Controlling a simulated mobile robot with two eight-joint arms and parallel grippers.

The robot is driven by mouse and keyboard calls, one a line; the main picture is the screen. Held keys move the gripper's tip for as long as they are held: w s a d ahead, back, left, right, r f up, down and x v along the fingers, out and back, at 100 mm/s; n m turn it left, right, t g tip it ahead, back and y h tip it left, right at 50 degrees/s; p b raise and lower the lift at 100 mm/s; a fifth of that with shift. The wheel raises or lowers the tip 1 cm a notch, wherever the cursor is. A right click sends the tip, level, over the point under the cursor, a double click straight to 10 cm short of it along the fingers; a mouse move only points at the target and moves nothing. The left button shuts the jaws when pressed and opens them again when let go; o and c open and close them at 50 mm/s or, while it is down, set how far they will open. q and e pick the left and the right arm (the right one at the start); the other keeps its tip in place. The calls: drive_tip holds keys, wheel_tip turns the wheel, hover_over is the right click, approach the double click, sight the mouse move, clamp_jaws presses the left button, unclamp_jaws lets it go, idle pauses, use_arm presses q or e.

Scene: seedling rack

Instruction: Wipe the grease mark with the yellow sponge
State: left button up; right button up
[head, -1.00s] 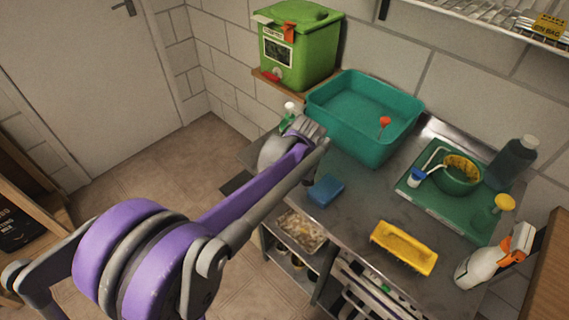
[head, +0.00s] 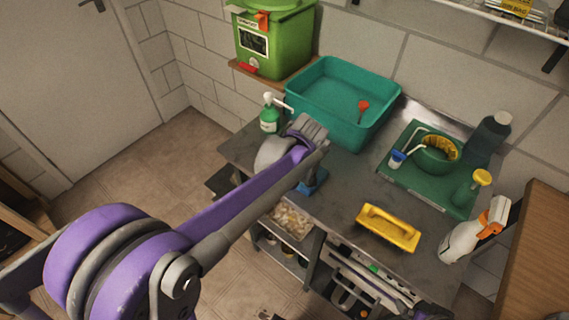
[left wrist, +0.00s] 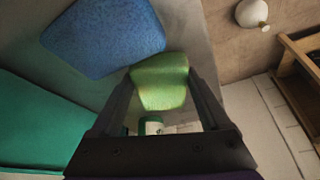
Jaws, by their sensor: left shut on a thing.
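My left gripper (head: 308,135) is over the left part of the steel bench (head: 345,190), close to a blue sponge (head: 315,183). In the left wrist view, my left gripper (left wrist: 160,92) is shut on a yellow-green block, which I take as the yellow sponge (left wrist: 161,80). The blue sponge (left wrist: 105,38) lies beside it there, apart from the fingers. The head view hides the held sponge behind my arm. I cannot make out the grease mark in either view. My right gripper is not clearly visible.
A teal basin (head: 325,112) stands behind my gripper, and a green soap bottle (head: 269,120) to its left. A yellow handled tool (head: 388,227), a green mat (head: 450,196) with a pot, and a spray bottle (head: 470,238) occupy the right side.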

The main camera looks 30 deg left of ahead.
use_arm(q)
drive_tip(key=shift+w+a+f, duration=0.1)
drive_tip(key=shift+w+a, duration=0.15)
drive_tip(key=shift+a, duration=1.05)
drive_tip(key=shift+w+a+r, duration=0.1)
drive_tip(key=shift+w+a, duration=0.1)
drive_tip(key=shift+a, duration=1.05)
drive_tip(key=shift+w+a+f, duration=0.1)
drive_tip(key=shift+w+a, duration=0.15)
drive_tip(key=shift+a, duration=1.05)
drive_tip(key=shift+r+p, duration=1.9)
drive_tip(key=shift+r, duration=1.1)
use_arm(e)
drive_tip(key=shift+w+r, duration=0.2)
drive_tip(key=shift+r, duration=0.55)
drive_tip(key=shift+w+r, duration=0.2)
drive_tip(key=shift+r, duration=0.55)
drive_tip(key=shift+w+r, duration=0.2)
drive_tip(key=shift+r, duration=0.55)
use_arm(q)
drive_tip(key=shift+r, duration=0.2)
drive_tip(key=shift+w+r+p, duration=0.1)
drive_tip(key=shift+r+p, duration=0.8)
drive_tip(key=shift+r, duration=0.45)
use_arm(e)
drive_tip(key=shift+w+r, duration=0.25)
drive_tip(key=shift+r, duration=0.35)
drive_tip(key=shift+w+r, duration=0.2)
drive_tip(key=shift+r, duration=0.35)
drive_tip(key=shift+s, duration=0.1)
